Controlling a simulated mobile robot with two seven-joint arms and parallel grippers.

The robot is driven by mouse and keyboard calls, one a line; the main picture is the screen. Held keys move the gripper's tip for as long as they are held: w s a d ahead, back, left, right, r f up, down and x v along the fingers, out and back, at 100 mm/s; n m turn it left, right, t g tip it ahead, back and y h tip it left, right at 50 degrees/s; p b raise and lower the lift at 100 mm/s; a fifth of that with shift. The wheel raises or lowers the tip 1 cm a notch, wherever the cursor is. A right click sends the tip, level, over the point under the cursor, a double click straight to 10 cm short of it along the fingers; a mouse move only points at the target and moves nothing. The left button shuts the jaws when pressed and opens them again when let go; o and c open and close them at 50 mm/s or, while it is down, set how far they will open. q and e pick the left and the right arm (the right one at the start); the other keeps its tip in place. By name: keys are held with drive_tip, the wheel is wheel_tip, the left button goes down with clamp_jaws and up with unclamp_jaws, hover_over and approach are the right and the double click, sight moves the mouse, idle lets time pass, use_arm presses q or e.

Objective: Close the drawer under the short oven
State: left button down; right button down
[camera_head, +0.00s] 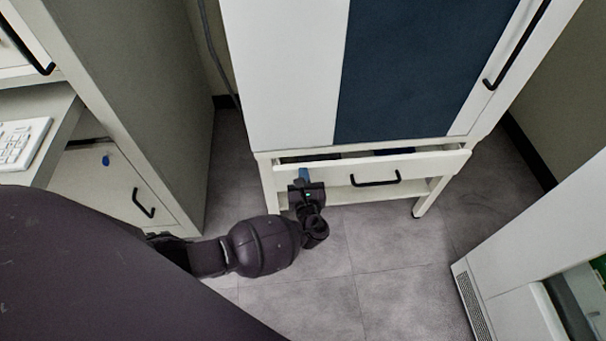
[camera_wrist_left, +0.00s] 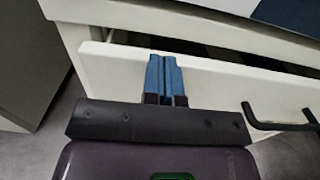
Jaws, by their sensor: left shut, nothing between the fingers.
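The white drawer (camera_head: 420,165) under the short oven (camera_head: 285,75) is partly open, with a dark gap visible behind its front panel. Its black bar handle (camera_head: 375,180) is on the front, and also shows at the right of the left wrist view (camera_wrist_left: 280,125). My left gripper (camera_head: 304,174) is shut and empty, in front of the left part of the drawer front. In the left wrist view its blue fingers (camera_wrist_left: 164,75) lie together over the drawer front (camera_wrist_left: 215,85). I cannot tell whether they touch it. My right gripper is not in view.
A grey cabinet (camera_head: 140,90) with a keyboard (camera_head: 22,140) on its shelf stands at the left. A white unit (camera_head: 500,280) with a vent stands at the lower right. The grey tiled floor (camera_head: 390,260) in front of the drawer is clear.

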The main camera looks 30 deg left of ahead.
use_arm(q)
drive_tip(key=shift+x, duration=1.3)
